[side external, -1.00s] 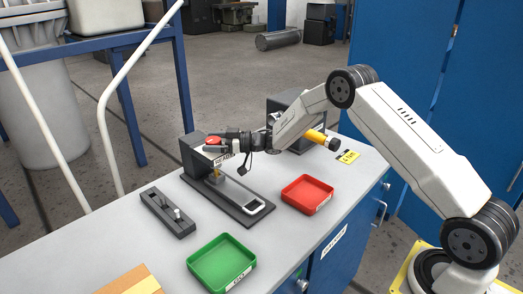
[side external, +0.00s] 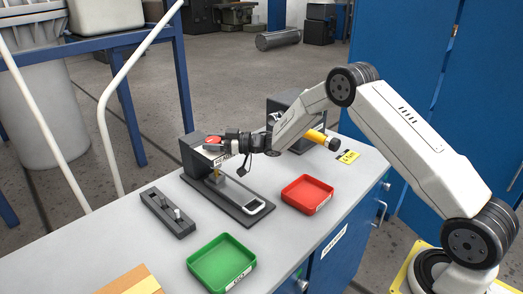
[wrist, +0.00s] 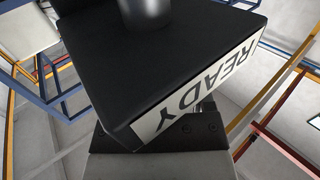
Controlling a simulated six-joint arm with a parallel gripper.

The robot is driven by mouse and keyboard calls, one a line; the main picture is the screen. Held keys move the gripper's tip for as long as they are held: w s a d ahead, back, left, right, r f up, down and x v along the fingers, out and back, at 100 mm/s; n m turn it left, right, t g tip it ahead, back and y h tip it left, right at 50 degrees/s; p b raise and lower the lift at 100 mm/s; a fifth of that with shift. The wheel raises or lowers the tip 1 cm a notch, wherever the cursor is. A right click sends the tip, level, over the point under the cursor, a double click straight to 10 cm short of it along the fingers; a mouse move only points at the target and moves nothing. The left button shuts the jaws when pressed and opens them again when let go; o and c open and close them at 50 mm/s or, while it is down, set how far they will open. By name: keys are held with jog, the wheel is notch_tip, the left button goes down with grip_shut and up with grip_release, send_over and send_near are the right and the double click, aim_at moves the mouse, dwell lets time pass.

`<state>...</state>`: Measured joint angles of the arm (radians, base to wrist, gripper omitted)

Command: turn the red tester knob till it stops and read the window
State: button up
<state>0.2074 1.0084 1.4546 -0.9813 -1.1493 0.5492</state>
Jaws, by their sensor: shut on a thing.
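The red tester knob (side external: 213,140) sits on top of the black tester (side external: 192,160) at the middle of the bench. My gripper (side external: 214,146) reaches it from the right and is shut on the knob, partly hiding it. A white window or label (side external: 223,159) on the tester's front is too small to read in the side view. In the wrist view, the black tester head (wrist: 150,60) fills the middle, and its white panel (wrist: 195,95) reads READY, tilted and upside down. The knob's red top and my fingertips are not clear there.
A red tray (side external: 307,194) lies right of the tester and a green tray (side external: 221,265) in front. A dark fixture with small pegs (side external: 168,213) lies at left.

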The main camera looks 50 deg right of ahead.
jog(key=shift+m+t+h, duration=0.7)
jog(key=shift+m+h, duration=0.3)
jog(key=shift+h, duration=0.4)
jog(key=shift+m+t+h, duration=0.7)
jog(key=shift+m+h, duration=0.3)
jog(key=shift+h, duration=0.4)
jog(key=shift+a+m+t+h, duration=0.1)
jog(key=shift+m+t+h, duration=0.1)
jog(key=shift+m+h, duration=1.25)
jog(key=shift+m+t+h, duration=0.2)
jog(key=shift+m+h, duration=0.65)
jog(key=shift+h, duration=1.2)
jog(key=m+g+h, duration=0.1)
jog(key=m+h, duration=0.1)
jog(key=h, duration=0.1)
jog(key=m+g+h, duration=0.1)
jog(key=m+h, duration=0.1)
jog(key=h, duration=0.2)
jog(key=shift+m, duration=0.3)
jog(key=shift+m+g+h, duration=1.5)
jog(key=shift+h, duration=0.4)
jog(key=shift+g+h, duration=0.3)
jog(key=shift+g, duration=0.1)
jog(key=o, duration=1.2)
jog(key=shift+r+m, duration=0.1)
jog(key=shift+m, duration=0.2)
